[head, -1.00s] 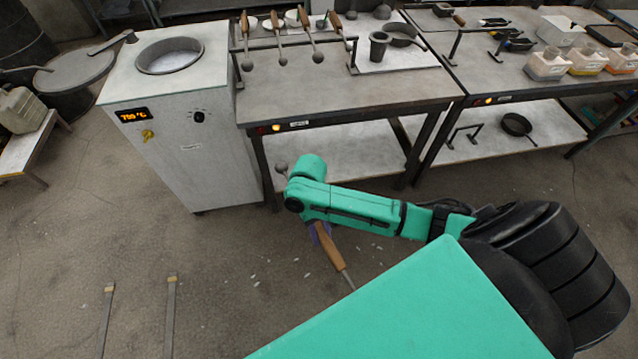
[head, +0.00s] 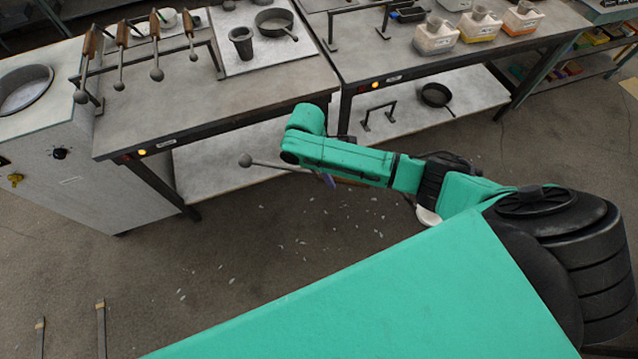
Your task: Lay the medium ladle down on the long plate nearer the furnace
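A ladle with a small round grey bowl (head: 246,160) and thin rod is held by my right gripper (head: 328,180). The fingers are mostly hidden under the green wrist; a purple part shows there. The bowl points left, in front of the bench's lower shelf, and the wooden handle is mostly hidden behind my arm. The furnace (head: 60,150) stands at the far left. A light plate (head: 228,62) lies on the near bench, with a dark cup (head: 241,42) and a pan (head: 274,22) on it. I cannot tell whether this is the long plate meant. My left gripper is not in view.
Several ladles hang on a rack (head: 150,55) at the bench's left. The bench top (head: 200,105) is clear in front. Light lower shelves (head: 225,160) lie below; the right one holds a small rack (head: 378,115) and a pan (head: 436,94). Bottles (head: 436,38) stand at the upper right.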

